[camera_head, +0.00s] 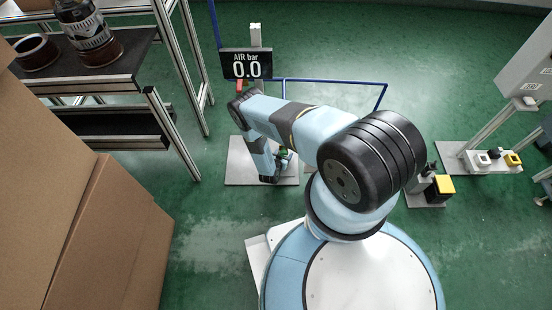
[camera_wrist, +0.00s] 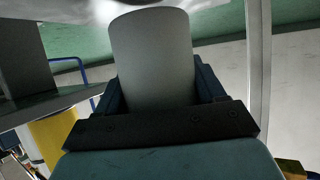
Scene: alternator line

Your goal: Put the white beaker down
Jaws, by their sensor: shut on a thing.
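The white beaker (camera_wrist: 152,60) fills the middle of the wrist view as a plain, pale grey-white cylinder. My gripper (camera_wrist: 158,88) is shut on it, with one dark finger on each side. The beaker's far end lies near the top of the wrist view, and its near end is hidden behind the gripper body. In the head view my arm reaches down over a grey floor plate, and I cannot make out the beaker there. Whether the beaker touches any surface is not clear.
The grey floor plate (camera_head: 240,165) lies below an "AIR bar 0.0" display (camera_head: 246,65). A dark-topped bench (camera_head: 125,62) stands at the left, with cardboard boxes (camera_head: 115,240) in front. A yellow-topped block (camera_head: 440,187) is at the right. Green floor lies open between.

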